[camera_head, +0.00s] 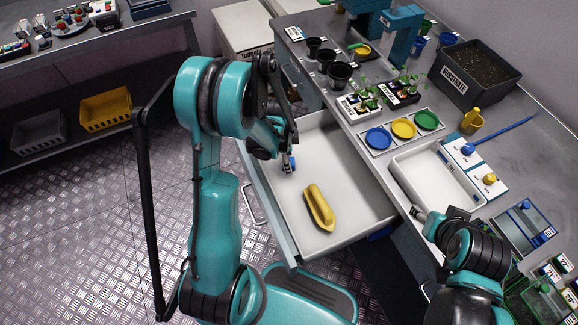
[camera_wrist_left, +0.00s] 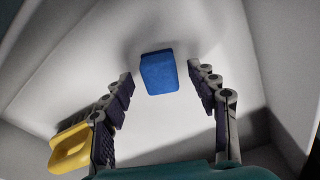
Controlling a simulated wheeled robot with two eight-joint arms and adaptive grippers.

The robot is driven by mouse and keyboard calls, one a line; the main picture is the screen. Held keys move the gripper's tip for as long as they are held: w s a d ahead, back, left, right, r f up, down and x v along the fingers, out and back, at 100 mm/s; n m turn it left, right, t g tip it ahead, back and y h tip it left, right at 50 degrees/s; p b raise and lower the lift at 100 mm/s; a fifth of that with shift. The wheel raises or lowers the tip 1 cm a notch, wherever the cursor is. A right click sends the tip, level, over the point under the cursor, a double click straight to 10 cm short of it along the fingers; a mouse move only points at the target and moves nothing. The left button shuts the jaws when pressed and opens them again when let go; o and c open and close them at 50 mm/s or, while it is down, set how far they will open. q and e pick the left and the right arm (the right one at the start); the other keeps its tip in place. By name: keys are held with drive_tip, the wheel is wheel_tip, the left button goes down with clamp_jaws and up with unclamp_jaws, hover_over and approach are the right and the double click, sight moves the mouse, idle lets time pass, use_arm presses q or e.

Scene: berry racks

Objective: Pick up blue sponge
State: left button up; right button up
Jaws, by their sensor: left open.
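The blue sponge (camera_wrist_left: 159,72) lies on the white floor of the open drawer (camera_head: 345,180). In the left wrist view it sits between and slightly beyond the fingertips of my left gripper (camera_wrist_left: 161,80), with a gap on each side. My left gripper is open and empty, pointing down into the drawer. In the head view the gripper (camera_head: 288,163) is over the drawer's left part and hides most of the sponge. My right arm is at the lower right of the head view; its gripper's fingers cannot be made out.
A yellow scoop-like object (camera_head: 319,207) lies in the drawer; it also shows in the left wrist view (camera_wrist_left: 70,148). The drawer walls stand close around. The counter above holds black pots (camera_head: 339,75), coloured plates (camera_head: 403,128) and a white tray (camera_head: 437,178).

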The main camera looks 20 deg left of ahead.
use_arm(q)
drive_tip(key=shift+f, duration=0.65)
drive_tip(key=shift+r, duration=0.1)
drive_tip(key=c, duration=0.9)
drive_tip(key=shift+r, duration=0.1)
wheel_tip(320, 180, up, 4)
drive_tip(key=shift+r+p, duration=0.1)
drive_tip(key=shift+p, duration=1.05)
drive_tip(key=d+r+p, duration=0.1)
drive_tip(key=d+r, duration=0.1)
drive_tip(key=d, duration=0.2)
drive_tip(key=d+r+p, duration=0.1)
drive_tip(key=d+r, duration=0.1)
drive_tip(key=d, duration=0.2)
drive_tip(key=s+d+r+p, duration=0.1)
drive_tip(key=d+r, duration=0.1)
drive_tip(key=d, duration=0.1)
drive_tip(key=shift+d+r, duration=0.35)
drive_tip(key=shift+d, duration=0.05)
